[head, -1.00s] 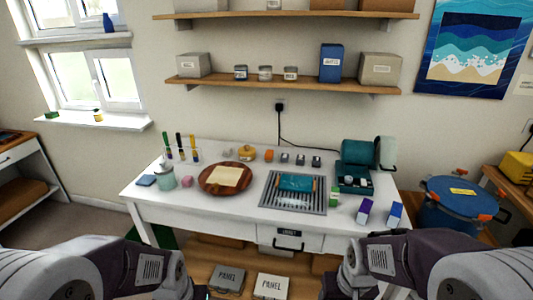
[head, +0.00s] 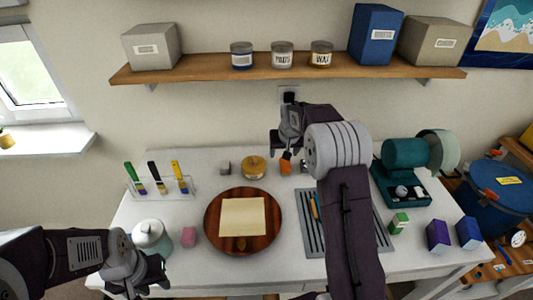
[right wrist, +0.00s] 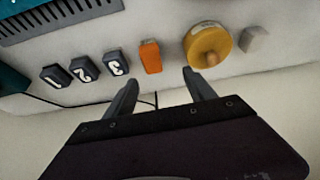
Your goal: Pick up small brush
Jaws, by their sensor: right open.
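Three brushes stand in a clear rack at the left back of the white table: one with a green handle (head: 133,178), one with a black handle (head: 155,178) and one with a yellow handle (head: 180,177). I cannot tell for sure which is the small brush. My right gripper (right wrist: 162,88) is open and empty near the wall, short of an orange block (right wrist: 150,56) and a yellow round pot (right wrist: 207,45). It is well to the right of the rack. My left gripper (head: 152,278) is at the table's front left, below the rack; its jaw opening is unclear.
A round wooden board (head: 270,235) holds a cream sheet (head: 242,216). The shelf (head: 210,72) hangs above my right gripper.

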